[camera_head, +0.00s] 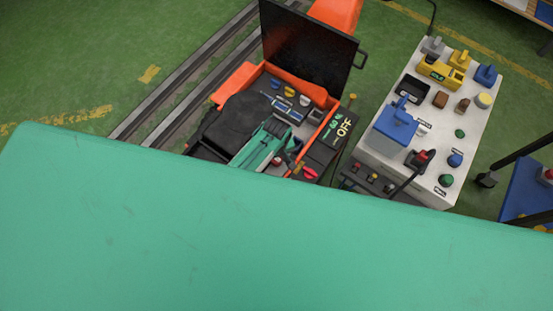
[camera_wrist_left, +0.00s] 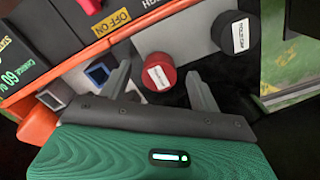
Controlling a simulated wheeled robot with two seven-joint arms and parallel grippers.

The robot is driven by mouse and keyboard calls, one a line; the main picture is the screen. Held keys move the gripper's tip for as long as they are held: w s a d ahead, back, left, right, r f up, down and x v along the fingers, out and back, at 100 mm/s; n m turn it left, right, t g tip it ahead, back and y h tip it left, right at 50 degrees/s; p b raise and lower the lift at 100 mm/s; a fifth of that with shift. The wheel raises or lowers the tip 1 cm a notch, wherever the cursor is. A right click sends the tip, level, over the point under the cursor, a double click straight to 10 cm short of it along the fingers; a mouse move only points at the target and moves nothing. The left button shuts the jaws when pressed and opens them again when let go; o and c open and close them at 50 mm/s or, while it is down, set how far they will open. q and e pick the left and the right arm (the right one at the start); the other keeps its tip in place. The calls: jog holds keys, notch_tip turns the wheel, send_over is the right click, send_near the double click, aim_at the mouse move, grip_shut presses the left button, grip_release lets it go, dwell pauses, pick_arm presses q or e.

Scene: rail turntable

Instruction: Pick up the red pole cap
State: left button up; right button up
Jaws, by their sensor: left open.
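The red pole cap (camera_wrist_left: 159,74) is a round red cap with a white label, seen in the left wrist view between the two fingers of my left gripper (camera_wrist_left: 158,79). The fingers are open, one on each side of it, and I cannot tell whether either touches it. A black cap (camera_wrist_left: 236,36) with a white label sits to its upper right. In the head view my left gripper (camera_head: 284,150) reaches into the orange open box, and a small red spot beside it looks like the red pole cap (camera_head: 276,161). My right gripper is not in view.
The orange box (camera_head: 233,81) has a raised dark lid (camera_head: 305,48). A blue square socket (camera_wrist_left: 99,73) and a red lever (camera_wrist_left: 90,5) lie near the cap. A white table (camera_head: 385,150) with several items stands to the right. Rails (camera_head: 185,85) run at left.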

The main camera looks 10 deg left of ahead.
aim_at(277, 159)
pick_arm(q)
jog(key=shift+f, duration=0.15)
jog(key=c, duration=1)
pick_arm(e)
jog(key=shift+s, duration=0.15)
